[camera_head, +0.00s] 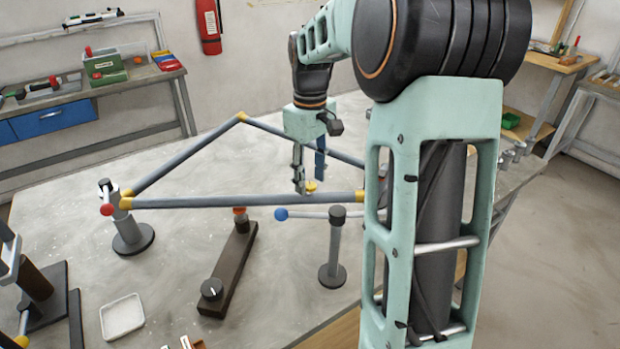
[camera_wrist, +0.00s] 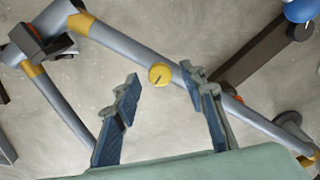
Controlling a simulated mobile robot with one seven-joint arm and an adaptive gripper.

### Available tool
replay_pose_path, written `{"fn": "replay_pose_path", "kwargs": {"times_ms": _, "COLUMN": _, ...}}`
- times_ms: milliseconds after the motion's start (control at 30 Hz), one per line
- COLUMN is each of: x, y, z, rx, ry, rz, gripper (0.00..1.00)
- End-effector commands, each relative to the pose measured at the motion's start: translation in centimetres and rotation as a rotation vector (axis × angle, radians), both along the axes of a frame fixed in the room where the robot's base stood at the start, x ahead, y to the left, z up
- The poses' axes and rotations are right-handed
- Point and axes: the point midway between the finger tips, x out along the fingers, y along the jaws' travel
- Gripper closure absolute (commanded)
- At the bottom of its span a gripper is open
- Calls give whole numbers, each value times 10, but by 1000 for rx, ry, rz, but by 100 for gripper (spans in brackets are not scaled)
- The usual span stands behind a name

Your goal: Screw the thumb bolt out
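The thumb bolt is a small yellow round knob (camera_head: 311,186) on the upper side of the front grey tube (camera_head: 240,201) of a triangular frame with yellow corner joints. In the wrist view the knob (camera_wrist: 160,75) shows a dark line across its top and sits beside the tube's edge. My gripper (camera_head: 309,181) points down over it. In the wrist view the two blue-grey fingers of my gripper (camera_wrist: 161,80) are apart, one on each side of the knob, with a visible gap to it on both sides. How far the fingertips are above it is hard to tell.
A clamp post with a red knob (camera_head: 107,209) stands at the frame's left corner. A post with a blue-ended lever (camera_head: 281,214) and a dark brown bar (camera_head: 230,268) stand in front. A white tray (camera_head: 122,317) lies front left. The table inside the triangle is clear.

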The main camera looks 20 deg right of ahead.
Motion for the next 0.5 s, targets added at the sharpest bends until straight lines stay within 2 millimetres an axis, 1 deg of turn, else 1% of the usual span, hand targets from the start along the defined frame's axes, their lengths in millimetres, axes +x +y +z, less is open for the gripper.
{"fn": "replay_pose_path", "kwargs": {"times_ms": 100, "x": 0, "y": 0, "z": -4, "rx": 0, "ry": 1, "rz": 0, "gripper": 61}}
{"fn": "replay_pose_path", "kwargs": {"times_ms": 333, "x": 0, "y": 0, "z": -5, "rx": 1, "ry": 0, "rz": 0, "gripper": 61}}
{"fn": "replay_pose_path", "kwargs": {"times_ms": 500, "x": 0, "y": 0, "z": -4, "rx": 1, "ry": 0, "rz": 0, "gripper": 80}}
